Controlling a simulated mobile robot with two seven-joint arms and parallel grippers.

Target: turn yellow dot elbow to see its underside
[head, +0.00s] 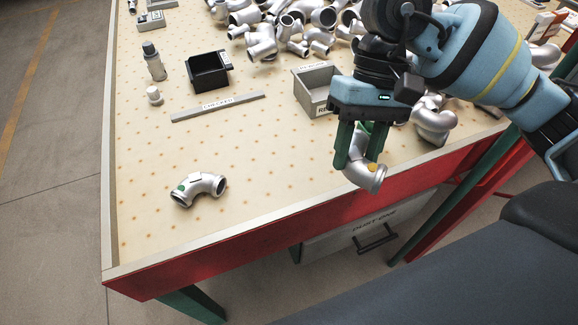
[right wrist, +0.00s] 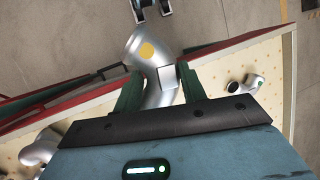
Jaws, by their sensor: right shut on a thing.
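The yellow dot elbow (head: 358,168) is a silver pipe elbow with a yellow dot near one open end. My right gripper (head: 362,158) has its green fingers shut on it near the table's front edge, and the elbow looks lifted off the top. In the right wrist view the elbow (right wrist: 158,70) sits between the fingers (right wrist: 158,88), its yellow dot facing the camera and one end pointing away from the palm. The side turned away from the camera is hidden. My left gripper is in neither view.
A green dot elbow (head: 199,189) lies on the perforated table (head: 240,150). A black bin (head: 208,72), a grey bin (head: 316,88), a label strip (head: 218,106) and a bottle (head: 154,62) stand behind. Many silver fittings (head: 290,22) are piled at the back. The front left is mostly clear.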

